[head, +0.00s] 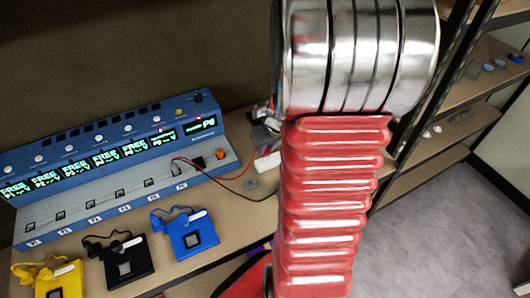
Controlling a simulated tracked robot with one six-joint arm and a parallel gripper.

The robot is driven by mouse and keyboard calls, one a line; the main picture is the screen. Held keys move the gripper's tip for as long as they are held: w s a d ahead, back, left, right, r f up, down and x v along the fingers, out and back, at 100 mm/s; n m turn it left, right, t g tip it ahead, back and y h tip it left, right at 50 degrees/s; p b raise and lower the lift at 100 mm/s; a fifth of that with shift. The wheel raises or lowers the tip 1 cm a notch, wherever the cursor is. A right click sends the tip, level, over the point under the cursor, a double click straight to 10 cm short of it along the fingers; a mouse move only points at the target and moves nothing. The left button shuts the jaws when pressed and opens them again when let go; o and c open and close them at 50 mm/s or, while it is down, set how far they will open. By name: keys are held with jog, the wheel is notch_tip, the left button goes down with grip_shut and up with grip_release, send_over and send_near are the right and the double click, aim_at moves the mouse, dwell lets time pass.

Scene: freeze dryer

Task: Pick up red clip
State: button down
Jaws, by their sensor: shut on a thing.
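A red lead (238,176) runs from the blue device's right end up toward a small grey part of my gripper (264,133), just left of my red arm. My gripper is shut at the end of this lead. The red clip itself is hidden or too small to make out there. A black lead (232,188) runs from the same place on the device and passes behind my arm. My arm hides most of the gripper and the bench behind it.
The long blue device (110,165) with lit green displays stands on the bench (215,215). A shelf rack (455,122) stands right; grey floor (430,235) is clear.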

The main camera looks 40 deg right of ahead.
notch_tip(320, 180, up, 7)
jog(key=shift+r, duration=0.1)
dwell(0.7)
jog(key=shift+r, duration=1.1)
send_near(267, 149)
jog(key=shift+s+a+r, duration=0.1)
jog(key=shift+s+r, duration=0.15)
jog(key=shift+s, duration=0.5)
jog(key=shift+s+a+r, duration=0.1)
jog(key=shift+s+r, duration=0.1)
jog(key=shift+s, duration=0.5)
jog(key=s+a, duration=0.1)
jog(key=s, duration=0.5)
jog(key=shift+s, duration=0.3)
jog(key=shift+w+a, duration=0.1)
jog(key=shift+a, duration=0.05)
